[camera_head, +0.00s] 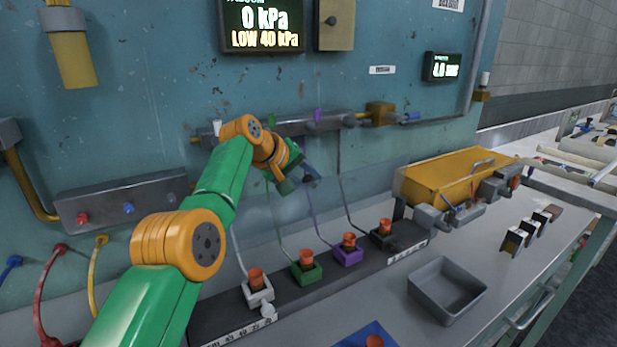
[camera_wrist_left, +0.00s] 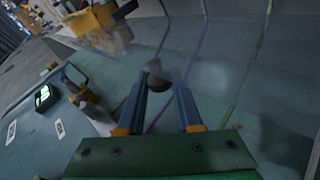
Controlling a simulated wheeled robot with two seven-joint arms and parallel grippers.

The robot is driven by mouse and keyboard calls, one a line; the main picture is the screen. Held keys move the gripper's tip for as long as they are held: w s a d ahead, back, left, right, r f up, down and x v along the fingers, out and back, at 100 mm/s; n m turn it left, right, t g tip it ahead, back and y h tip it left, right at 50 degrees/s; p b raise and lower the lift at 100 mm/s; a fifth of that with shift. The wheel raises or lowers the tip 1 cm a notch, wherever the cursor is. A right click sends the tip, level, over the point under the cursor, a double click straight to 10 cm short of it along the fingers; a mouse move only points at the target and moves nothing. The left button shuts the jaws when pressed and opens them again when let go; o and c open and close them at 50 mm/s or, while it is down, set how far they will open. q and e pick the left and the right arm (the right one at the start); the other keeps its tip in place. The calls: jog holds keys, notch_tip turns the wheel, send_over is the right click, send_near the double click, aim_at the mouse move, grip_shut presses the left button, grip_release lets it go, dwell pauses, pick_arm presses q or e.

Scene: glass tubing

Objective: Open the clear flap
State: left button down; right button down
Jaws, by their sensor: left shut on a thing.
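The clear flap (camera_head: 372,195) is a faint see-through sheet in front of the blue wall, behind the row of tube blocks; its edges are hard to make out. In the left wrist view, the clear flap (camera_wrist_left: 215,75) shows as a hazy pane with coloured tubes running behind it. My left gripper (camera_head: 311,173) is at the upper part of this area, below the wall manifold. In the left wrist view, its blue fingers (camera_wrist_left: 162,88) are shut on a small dark knob (camera_wrist_left: 157,72). Whether the flap is tilted is hard to tell. My right gripper is out of view.
A rack (camera_head: 225,318) holds several blocks with red-brown stoppers and thin tubes. A grey tray (camera_head: 447,290) and a yellow bin (camera_head: 425,183) lie to the right. The manifold (camera_head: 300,124) is close above my gripper. The bench front right has free room.

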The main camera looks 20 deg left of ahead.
pick_arm(q)
jog(key=shift+f, duration=0.35)
jog(key=shift+f, duration=0.1)
jog(key=c, duration=0.6)
grip_release()
jog(key=shift+w+a, duration=0.1)
jog(key=shift+a, duration=0.1)
jog(key=b+v, duration=0.4)
jog(key=v, duration=0.3)
jog(key=shift+b, duration=0.35)
jog(key=shift+w+a+r, duration=0.1)
jog(key=shift+r, duration=0.15)
